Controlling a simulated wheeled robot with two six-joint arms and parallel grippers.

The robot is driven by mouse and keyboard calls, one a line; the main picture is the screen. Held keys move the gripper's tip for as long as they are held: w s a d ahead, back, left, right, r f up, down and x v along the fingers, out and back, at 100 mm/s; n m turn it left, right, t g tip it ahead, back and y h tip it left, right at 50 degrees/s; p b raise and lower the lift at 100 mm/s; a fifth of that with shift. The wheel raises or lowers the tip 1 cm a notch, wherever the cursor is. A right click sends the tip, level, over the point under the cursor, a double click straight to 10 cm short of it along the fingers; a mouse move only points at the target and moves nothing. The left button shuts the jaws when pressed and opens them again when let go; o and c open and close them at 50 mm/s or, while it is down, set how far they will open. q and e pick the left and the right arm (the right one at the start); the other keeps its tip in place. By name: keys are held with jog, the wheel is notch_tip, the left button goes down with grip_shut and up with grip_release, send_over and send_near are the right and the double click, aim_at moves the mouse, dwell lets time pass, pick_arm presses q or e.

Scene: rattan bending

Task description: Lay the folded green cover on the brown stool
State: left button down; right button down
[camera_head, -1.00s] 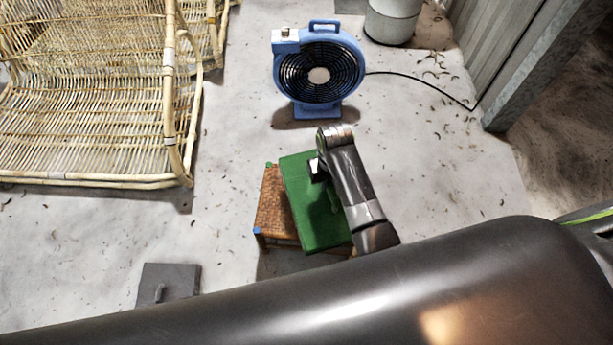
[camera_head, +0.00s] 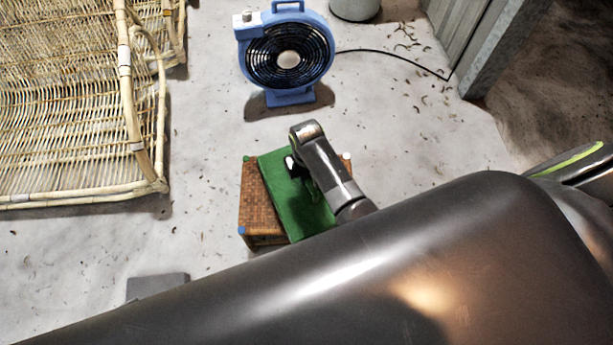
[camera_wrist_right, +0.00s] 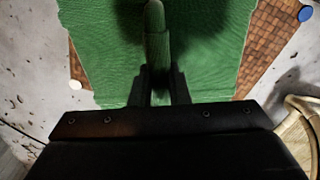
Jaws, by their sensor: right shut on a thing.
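The folded green cover (camera_head: 283,188) is over the brown stool (camera_head: 253,203) in the head view, turned at an angle to it. Brown woven seat shows on the left and a little at the upper right. In the right wrist view the green cover (camera_wrist_right: 100,50) fills the middle, with the brown stool (camera_wrist_right: 275,45) showing at both sides. My right gripper (camera_wrist_right: 157,70) is shut on a raised fold of the cover. In the head view my right gripper (camera_head: 295,168) is above the cover, partly hidden by its wrist. I cannot tell whether the cover rests on the seat. My left gripper is not visible.
A blue fan (camera_head: 289,55) stands behind the stool, its black cable (camera_head: 395,57) running right. Rattan chair frames (camera_head: 70,110) stand at the left. A grey plate (camera_head: 155,284) lies front left. Bare floor surrounds the stool. My large dark arm hides the foreground.

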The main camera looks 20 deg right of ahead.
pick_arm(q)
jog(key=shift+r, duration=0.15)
pick_arm(e)
jog(key=shift+f, duration=0.2)
jog(key=shift+f, duration=0.1)
jog(key=c, duration=1.4)
grip_release()
